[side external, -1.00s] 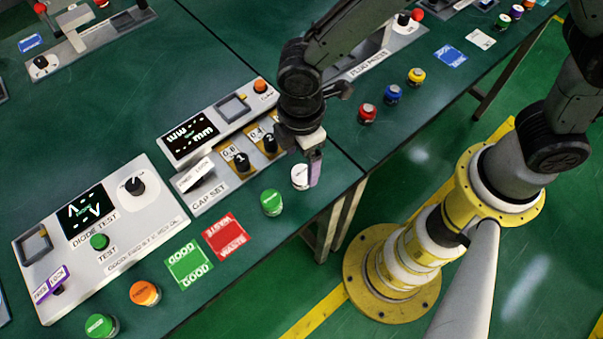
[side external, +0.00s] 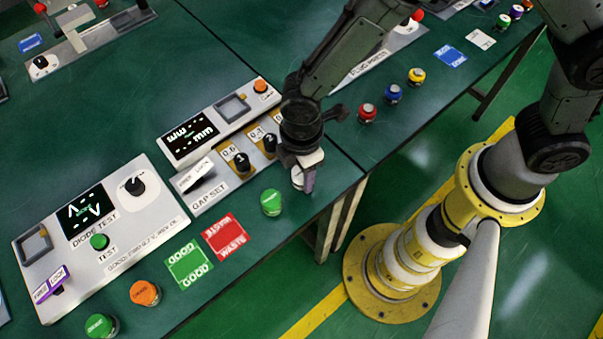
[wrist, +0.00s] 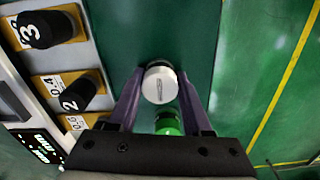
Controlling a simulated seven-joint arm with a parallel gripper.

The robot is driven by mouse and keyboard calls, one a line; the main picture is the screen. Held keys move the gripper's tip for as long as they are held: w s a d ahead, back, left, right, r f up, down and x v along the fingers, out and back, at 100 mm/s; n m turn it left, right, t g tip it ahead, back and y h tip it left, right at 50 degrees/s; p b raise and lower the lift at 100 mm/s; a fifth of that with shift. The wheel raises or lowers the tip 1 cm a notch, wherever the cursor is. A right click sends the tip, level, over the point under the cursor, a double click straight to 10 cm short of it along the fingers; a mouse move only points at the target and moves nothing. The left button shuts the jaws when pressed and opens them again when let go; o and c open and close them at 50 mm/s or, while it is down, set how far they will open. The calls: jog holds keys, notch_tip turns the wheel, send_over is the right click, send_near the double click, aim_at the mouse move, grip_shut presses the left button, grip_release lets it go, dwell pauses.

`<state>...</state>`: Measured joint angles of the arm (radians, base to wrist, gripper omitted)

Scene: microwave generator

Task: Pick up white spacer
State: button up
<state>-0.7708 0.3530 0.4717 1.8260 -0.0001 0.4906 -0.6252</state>
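The white spacer (wrist: 160,84) is a round white-topped piece with a dark lower part, standing on the green table. In the wrist view it sits between the purple fingertips of my gripper (wrist: 160,74), with a narrow gap showing on each side. In the side view my gripper (side external: 302,180) points down over it at the table's front edge. There the spacer (side external: 297,177) is mostly hidden behind the fingers. My gripper is open around the spacer.
A green-topped piece (side external: 271,202) stands close by; it also shows in the wrist view (wrist: 168,124). Red waste (side external: 225,237) and green good (side external: 189,265) mats lie to the left.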

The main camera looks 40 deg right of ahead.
grip_shut()
jog(key=shift+r, duration=0.1)
